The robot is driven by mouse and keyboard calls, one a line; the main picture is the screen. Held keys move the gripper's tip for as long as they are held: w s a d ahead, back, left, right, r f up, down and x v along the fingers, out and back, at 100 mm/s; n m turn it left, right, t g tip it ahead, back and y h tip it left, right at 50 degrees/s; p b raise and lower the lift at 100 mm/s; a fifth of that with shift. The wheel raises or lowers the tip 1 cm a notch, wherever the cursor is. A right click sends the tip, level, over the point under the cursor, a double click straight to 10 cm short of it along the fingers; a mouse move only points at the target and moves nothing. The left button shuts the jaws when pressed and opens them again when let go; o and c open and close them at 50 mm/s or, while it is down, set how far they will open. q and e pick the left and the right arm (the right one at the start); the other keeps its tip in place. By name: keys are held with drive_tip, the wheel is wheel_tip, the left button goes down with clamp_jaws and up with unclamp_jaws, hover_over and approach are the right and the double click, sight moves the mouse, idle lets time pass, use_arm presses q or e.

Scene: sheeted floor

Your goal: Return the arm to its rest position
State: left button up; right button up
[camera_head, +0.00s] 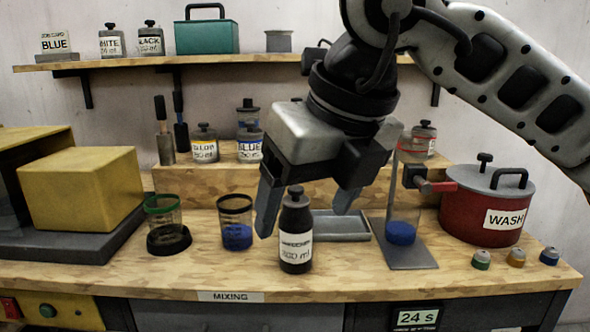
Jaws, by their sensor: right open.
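My right arm (500,70) comes in from the upper right. Its right gripper (303,222) points down over the middle of the bench, fingers spread apart. A dark bottle with a white label (295,240) stands upright on the bench, in the picture between the two fingers. The fingers do not look closed on it; whether either touches it I cannot tell. My left gripper is not in view.
A red WASH pot (485,205) stands right, beside a stand with a blue-filled cup (401,228). Two cups (163,215) (235,225) stand left of the bottle. A grey tray (340,228) lies behind it. A wall shelf (225,58) holds jars. The bench's front strip is mostly clear.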

drive_tip(key=s+a+f+n+g+y, duration=0.1)
drive_tip(key=s+a+g+y, duration=0.85)
drive_tip(key=g+y, duration=0.3)
drive_tip(key=w+d+m+t+y+p, duration=0.1)
drive_tip(key=w+d+m+t+y, duration=0.4)
drive_tip(key=w+m+t+y, duration=0.6)
drive_tip(key=w+d+f+m+t+h, duration=0.2)
drive_tip(key=d+f+m+t+h, duration=0.2)
drive_tip(key=f+m+t+h, duration=0.6)
drive_tip(key=w+d+f+m+t+h, duration=0.2)
drive_tip(key=d+f+m+t+h, duration=0.25)
drive_tip(key=m+t, duration=0.6)
drive_tip(key=s+d+f+m+g+h, duration=0.2)
drive_tip(key=s+f+m+g, duration=0.1)
drive_tip(key=f, duration=0.5)
drive_tip(key=s+d+f+m+g+h, duration=0.3)
drive_tip(key=s+f, duration=0.3)
drive_tip(key=f, duration=0.3)
drive_tip(key=s+d+f+m+g+h, duration=0.3)
drive_tip(key=s+f+g, duration=0.1)
drive_tip(key=f, duration=0.4)
drive_tip(key=shift+s+d+f+m+g+p, duration=0.2)
drive_tip(key=shift+f+m+g+p, duration=0.2)
drive_tip(key=shift+g, duration=0.4)
drive_tip(key=shift+r, duration=0.1)
